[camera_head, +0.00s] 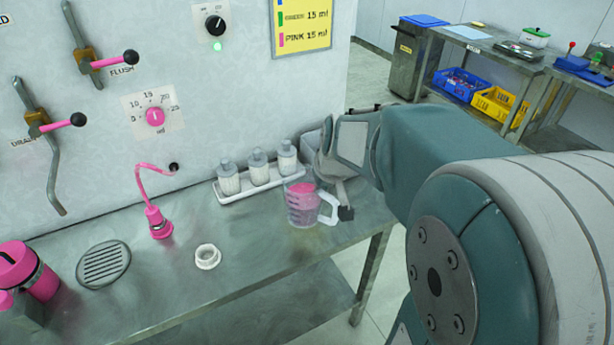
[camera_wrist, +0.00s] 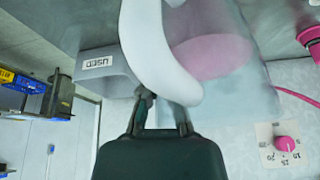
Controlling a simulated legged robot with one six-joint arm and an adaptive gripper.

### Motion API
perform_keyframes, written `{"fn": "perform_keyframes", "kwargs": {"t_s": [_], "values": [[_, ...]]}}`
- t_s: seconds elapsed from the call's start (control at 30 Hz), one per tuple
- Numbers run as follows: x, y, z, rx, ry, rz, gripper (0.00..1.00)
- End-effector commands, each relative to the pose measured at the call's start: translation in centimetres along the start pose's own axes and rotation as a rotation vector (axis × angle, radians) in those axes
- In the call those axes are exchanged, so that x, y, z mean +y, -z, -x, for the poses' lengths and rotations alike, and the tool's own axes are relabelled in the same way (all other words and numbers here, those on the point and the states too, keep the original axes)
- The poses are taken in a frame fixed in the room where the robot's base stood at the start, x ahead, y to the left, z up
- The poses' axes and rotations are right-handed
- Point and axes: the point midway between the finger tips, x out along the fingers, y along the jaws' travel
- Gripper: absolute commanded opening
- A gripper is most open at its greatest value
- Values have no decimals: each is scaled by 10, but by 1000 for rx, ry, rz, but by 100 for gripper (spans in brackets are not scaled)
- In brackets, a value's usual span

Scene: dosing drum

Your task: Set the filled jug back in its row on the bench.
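A clear jug (camera_head: 302,207) with pink liquid and a white handle stands on or just above the bench (camera_head: 255,245), near its right end; I cannot tell whether its base touches. My gripper (camera_head: 345,213) is at the handle side of the jug, its dark tip beside the white handle. In the wrist view the handle (camera_wrist: 146,50) looms large, with pink liquid (camera_wrist: 212,56) behind the clear wall. My gripper's fingers (camera_wrist: 160,103) slant inward behind the handle's lower end. The handle hides their tips, so their grip is unclear. No row of jugs is clearly visible.
Several things flank the jug: a white tray (camera_head: 222,199) with three white bottles, and a grey bin marked USED (camera_wrist: 75,58). A pink spout (camera_head: 158,221), white ring (camera_head: 207,257), round drain (camera_head: 104,264) and pink container (camera_head: 27,268) stand further left.

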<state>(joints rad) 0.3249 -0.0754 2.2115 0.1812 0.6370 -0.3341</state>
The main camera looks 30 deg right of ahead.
Motion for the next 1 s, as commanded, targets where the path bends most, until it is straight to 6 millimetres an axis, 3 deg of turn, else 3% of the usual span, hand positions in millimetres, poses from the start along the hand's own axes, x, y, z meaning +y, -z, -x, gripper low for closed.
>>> {"fn": "perform_keyframes", "kwargs": {"t_s": [0.1, 0.4, 0.63, 0.8, 1.0], "values": [[15, 10, -19, -2, -1, -5, 0], [32, 19, -66, 0, -6, 2, 0], [42, 21, -82, 0, -3, 1, 0], [43, 10, -106, -1, -1, 0, 0], [42, 10, -107, 3, -4, 2, 0]]}}
